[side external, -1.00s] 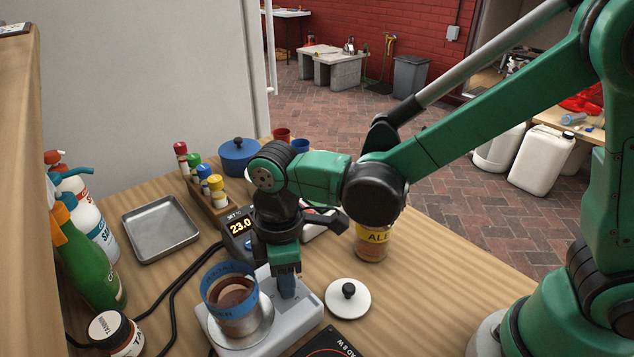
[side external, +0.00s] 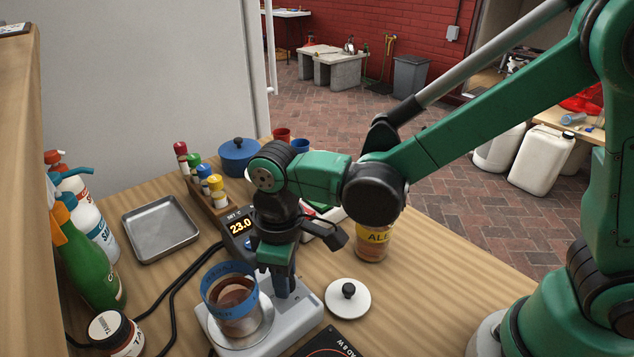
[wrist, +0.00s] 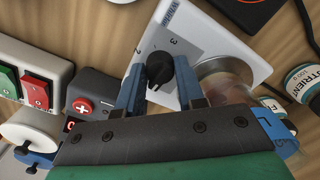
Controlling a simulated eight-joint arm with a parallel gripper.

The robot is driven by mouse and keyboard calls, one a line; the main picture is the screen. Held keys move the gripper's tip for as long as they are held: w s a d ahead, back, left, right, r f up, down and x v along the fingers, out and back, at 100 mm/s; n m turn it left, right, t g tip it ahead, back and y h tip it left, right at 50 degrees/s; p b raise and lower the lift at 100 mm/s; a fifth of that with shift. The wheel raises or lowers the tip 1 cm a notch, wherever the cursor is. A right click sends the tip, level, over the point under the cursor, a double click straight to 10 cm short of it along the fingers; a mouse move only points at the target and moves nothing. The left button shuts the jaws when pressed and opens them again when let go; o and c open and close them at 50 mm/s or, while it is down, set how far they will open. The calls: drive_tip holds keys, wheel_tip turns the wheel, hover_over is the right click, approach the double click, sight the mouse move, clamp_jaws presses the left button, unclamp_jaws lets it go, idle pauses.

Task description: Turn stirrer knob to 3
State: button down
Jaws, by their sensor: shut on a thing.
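The stirrer (side external: 300,318) is a pale grey box on the wooden table; it also shows in the wrist view (wrist: 215,42). Its black knob (wrist: 158,70) sits on the top face, with a printed 3 and 2 near it. My gripper (wrist: 159,72) points down with its blue fingers on either side of the knob, shut on it. In the side view my gripper (side external: 284,290) stands over the stirrer and hides the knob. A beaker with a blue band (side external: 232,300) and brown contents stands on the stirrer's round plate.
A white lid with a black handle (side external: 348,298) lies right of the stirrer. A display reading 23.0 (side external: 240,227) stands behind it. A yellow-labelled jar (side external: 373,245) is behind right. Black cables (side external: 180,285) run at left, near an empty metal tray (side external: 160,232).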

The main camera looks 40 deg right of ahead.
drive_tip(key=c, duration=0.5)
unclamp_jaws()
drive_tip(key=shift+c, duration=0.2)
drive_tip(key=shift+r, duration=2.8)
